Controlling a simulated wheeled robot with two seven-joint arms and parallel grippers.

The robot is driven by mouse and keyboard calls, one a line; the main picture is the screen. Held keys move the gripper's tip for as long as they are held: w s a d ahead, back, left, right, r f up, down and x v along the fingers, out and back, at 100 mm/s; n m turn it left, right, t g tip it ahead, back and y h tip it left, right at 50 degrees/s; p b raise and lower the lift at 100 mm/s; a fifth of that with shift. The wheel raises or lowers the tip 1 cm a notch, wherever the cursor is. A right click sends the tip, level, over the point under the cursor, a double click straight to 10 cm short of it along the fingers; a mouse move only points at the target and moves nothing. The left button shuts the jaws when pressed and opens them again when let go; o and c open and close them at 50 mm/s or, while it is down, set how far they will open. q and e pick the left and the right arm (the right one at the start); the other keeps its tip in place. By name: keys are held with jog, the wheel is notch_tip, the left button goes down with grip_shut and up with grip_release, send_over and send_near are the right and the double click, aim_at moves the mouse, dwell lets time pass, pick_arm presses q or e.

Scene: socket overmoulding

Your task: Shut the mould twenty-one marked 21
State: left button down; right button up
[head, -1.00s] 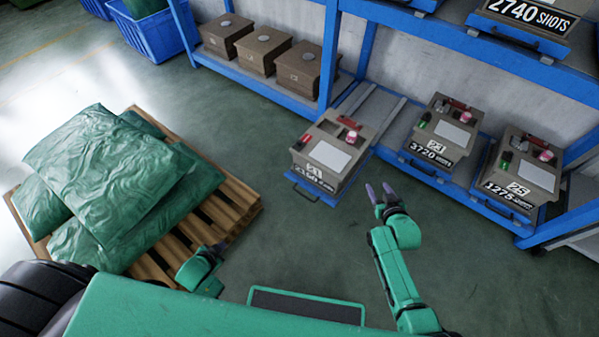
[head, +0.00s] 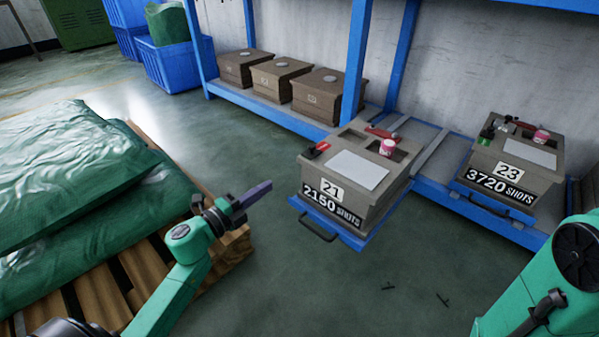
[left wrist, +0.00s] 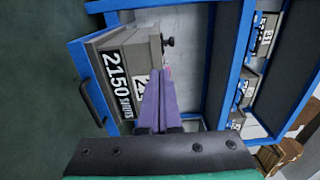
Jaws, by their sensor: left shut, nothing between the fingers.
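Mould 21 (head: 352,187), a brown-grey box marked "21" and "2150 SHOTS", sits upright on a blue tray (head: 360,243) pulled out from the lower shelf. Its top has recesses, a white sheet, a pink cup (head: 386,147) and small red and black items. The tray has a dark front handle (head: 318,229). My left gripper (head: 262,190) is shut and empty, left of the mould and apart from it. In the left wrist view its purple fingers (left wrist: 160,95) cover part of the mould's number label (left wrist: 117,85). My right gripper is out of view; only its arm shows.
Mould 23 (head: 512,160) sits on the shelf to the right. Three brown boxes (head: 281,82) stand on the lower shelf behind. A pallet (head: 228,255) with green bags (head: 85,180) is at left. Small dark pieces (head: 388,286) lie on the floor.

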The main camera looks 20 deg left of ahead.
aim_at(304, 161)
pick_arm(q)
jog(key=b+x, duration=0.5)
jog(key=x, duration=0.6)
jog(key=shift+w+f, duration=0.1)
jog(key=shift+w, duration=0.3)
jog(key=shift+w+d, duration=0.15)
jog(key=shift+w, duration=0.2)
jog(key=shift+w, duration=0.1)
